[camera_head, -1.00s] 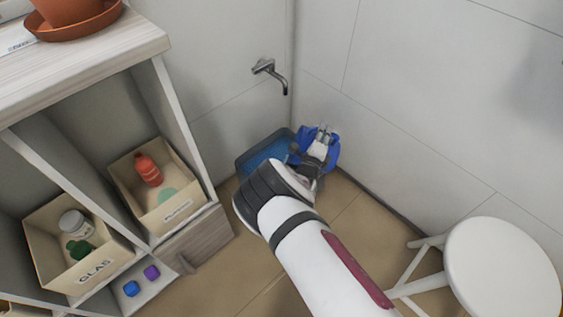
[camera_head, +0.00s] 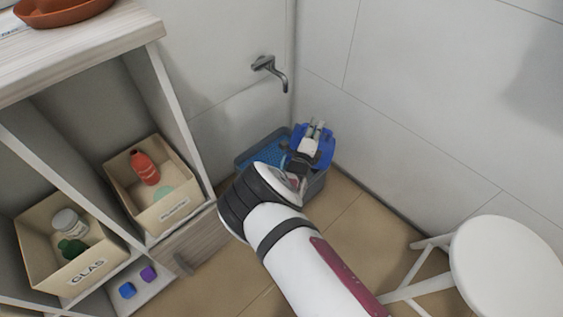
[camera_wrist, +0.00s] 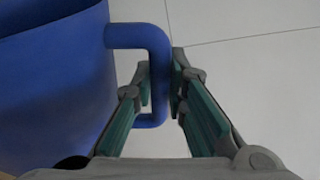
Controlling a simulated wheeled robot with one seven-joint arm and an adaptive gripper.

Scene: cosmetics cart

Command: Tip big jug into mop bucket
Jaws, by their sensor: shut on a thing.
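The big jug (camera_head: 326,157) is blue and shows partly behind my gripper in the head view. Its blue body (camera_wrist: 50,85) fills the left of the wrist view. My gripper (camera_head: 316,128) is shut on the jug's handle (camera_wrist: 155,50), which passes between the fingers (camera_wrist: 160,85). The mop bucket (camera_head: 243,161) is a dark grey-blue tub with a blue inside, on the floor in the corner under the tap. The jug is over the bucket's right side in the head view. My arm hides the bucket's front, and the jug's mouth and any liquid are not visible.
A wall tap (camera_head: 270,70) sticks out above the bucket. A shelf unit (camera_head: 178,110) with labelled boxes stands at left. A white round stool (camera_head: 510,270) stands at lower right. Walls close in behind and to the right of the bucket.

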